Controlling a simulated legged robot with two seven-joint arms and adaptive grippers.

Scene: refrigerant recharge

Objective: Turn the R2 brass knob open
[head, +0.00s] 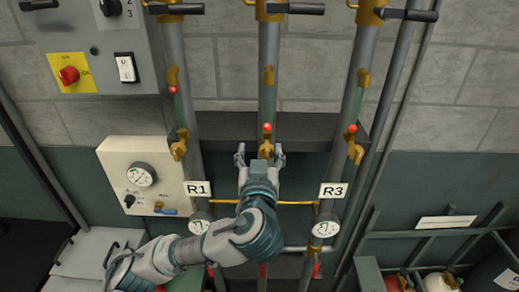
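The R2 brass knob (266,145) is on the middle vertical pipe, just below a small red ball. My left gripper (260,152) is directly in front of and slightly below it. Its two fingers are spread wide, one to each side of the knob, with a gap between each finger and the brass. Whether the palm touches the knob cannot be told. The R2 label is not visible; my gripper and wrist cover the pipe below the knob. My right gripper is not in view.
Similar brass knobs sit on the R1 pipe (179,147) and the R3 pipe (355,149). A dark horizontal bar (220,125) runs behind the pipes. A cream gauge box (140,172) is at left, and cylinders (438,282) stand at lower right.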

